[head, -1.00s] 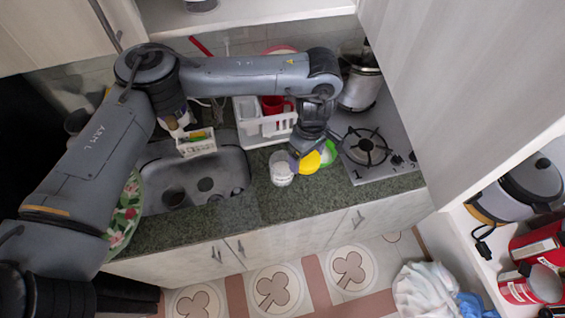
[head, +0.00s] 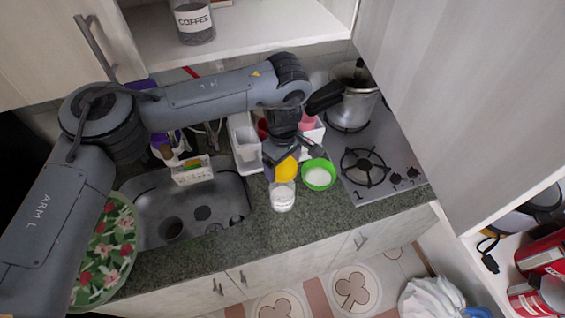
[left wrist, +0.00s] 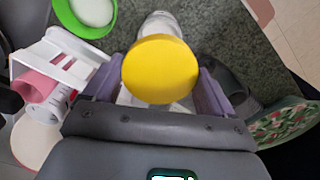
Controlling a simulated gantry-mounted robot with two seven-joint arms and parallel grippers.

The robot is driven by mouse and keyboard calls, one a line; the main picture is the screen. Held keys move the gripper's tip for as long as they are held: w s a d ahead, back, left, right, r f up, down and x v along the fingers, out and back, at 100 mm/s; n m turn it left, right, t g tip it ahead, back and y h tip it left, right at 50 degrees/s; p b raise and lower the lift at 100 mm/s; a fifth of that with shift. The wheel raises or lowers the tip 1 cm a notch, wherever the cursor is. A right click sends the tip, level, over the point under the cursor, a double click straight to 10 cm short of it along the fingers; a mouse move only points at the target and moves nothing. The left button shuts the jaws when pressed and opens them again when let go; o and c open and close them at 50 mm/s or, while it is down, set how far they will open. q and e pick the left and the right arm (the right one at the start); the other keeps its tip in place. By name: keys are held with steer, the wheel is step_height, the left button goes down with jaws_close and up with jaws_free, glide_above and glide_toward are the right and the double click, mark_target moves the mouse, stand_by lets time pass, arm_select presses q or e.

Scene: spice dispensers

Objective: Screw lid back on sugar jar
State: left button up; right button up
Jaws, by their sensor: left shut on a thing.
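The yellow lid (head: 286,169) is held in my left gripper (head: 284,172) just behind the top of the clear jar (head: 282,197), which stands on the counter near its front edge. The jar's label is too small to read. In the left wrist view the lid (left wrist: 160,68) lies between the two purple fingers (left wrist: 157,88), and the jar (left wrist: 160,22) is partly hidden beyond it. I cannot tell whether lid and jar touch. My right gripper is not in view.
A green bowl (head: 319,176) with white contents stands just right of the jar. The gas stove (head: 385,165) is farther right, the sink (head: 150,215) left. A white rack (head: 243,140) stands behind. A coffee jar (head: 193,22) is on the shelf above.

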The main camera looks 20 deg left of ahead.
mark_target(283, 176)
arm_select(q)
steer(key=shift+r+p, duration=0.1)
steer(key=shift+p, duration=0.25)
steer(key=shift+f+b, duration=1.65)
steer(key=shift+f, duration=1.5)
steer(key=shift+r, duration=0.15)
steer(key=shift+f+b, duration=0.45)
steer(key=shift+f, duration=0.5)
